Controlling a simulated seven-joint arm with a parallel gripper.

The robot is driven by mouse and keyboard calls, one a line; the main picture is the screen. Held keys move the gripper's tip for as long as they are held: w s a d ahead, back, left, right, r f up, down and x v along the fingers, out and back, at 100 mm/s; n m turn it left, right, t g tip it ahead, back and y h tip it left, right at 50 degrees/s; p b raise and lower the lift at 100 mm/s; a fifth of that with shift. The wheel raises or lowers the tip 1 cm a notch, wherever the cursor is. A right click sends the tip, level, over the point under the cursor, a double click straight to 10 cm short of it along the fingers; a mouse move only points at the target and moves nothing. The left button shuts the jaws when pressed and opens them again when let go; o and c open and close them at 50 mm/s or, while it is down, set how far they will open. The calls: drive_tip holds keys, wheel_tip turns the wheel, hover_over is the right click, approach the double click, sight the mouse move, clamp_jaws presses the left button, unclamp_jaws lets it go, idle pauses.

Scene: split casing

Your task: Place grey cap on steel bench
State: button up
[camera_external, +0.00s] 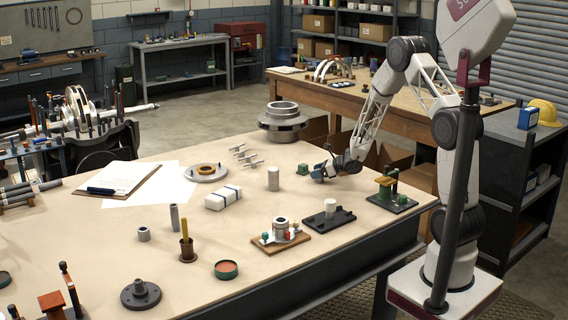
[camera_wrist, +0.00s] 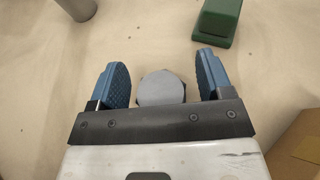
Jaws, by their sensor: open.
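A grey eight-sided piece (camera_wrist: 161,88), which looks like the grey cap, lies between the two blue fingers of my gripper (camera_wrist: 164,62) in the wrist view. A gap shows on each side of it, so my gripper is open around it and not clamped. In the external view my gripper (camera_external: 322,173) is low over the right part of the tan worktop, and I cannot make out the cap there. A grey metal bench (camera_external: 183,46), possibly the steel bench, stands at the back left.
A green block (camera_wrist: 218,20) and a grey cylinder (camera_wrist: 76,8) stand near my gripper; the external view also shows the block (camera_external: 303,169) and cylinder (camera_external: 273,179). A green-and-black fixture (camera_external: 391,196) and black tray (camera_external: 329,217) are nearby. A cardboard box (camera_wrist: 296,150) is at lower right.

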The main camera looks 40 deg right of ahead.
drive_tip(key=v, duration=1.2)
drive_tip(key=shift+r, duration=0.1)
drive_tip(key=shift+a, duration=0.1)
idle(0.3)
drive_tip(key=s+a+r+n+g, duration=0.4)
drive_tip(key=s+a+r+n, duration=0.2)
drive_tip(key=s+r+n, duration=0.25)
drive_tip(key=s+a+r+n+g, duration=0.4)
drive_tip(key=s+a+r+n, duration=0.3)
drive_tip(key=s, duration=0.3)
drive_tip(key=s+d+r+n+h, duration=0.1)
drive_tip(key=s+r+n+h, duration=0.2)
drive_tip(key=s, duration=0.4)
drive_tip(key=s+d+r+n+h, duration=0.2)
drive_tip(key=s+n, duration=0.3)
drive_tip(key=s, duration=0.2)
drive_tip(key=s+d+r+n+h, duration=0.1)
drive_tip(key=s+r+n+h, duration=0.2)
drive_tip(key=s, duration=0.4)
drive_tip(key=shift+d+r+n+h, duration=0.25)
drive_tip(key=shift+r+n+h, duration=0.05)
drive_tip(key=shift+n, duration=0.55)
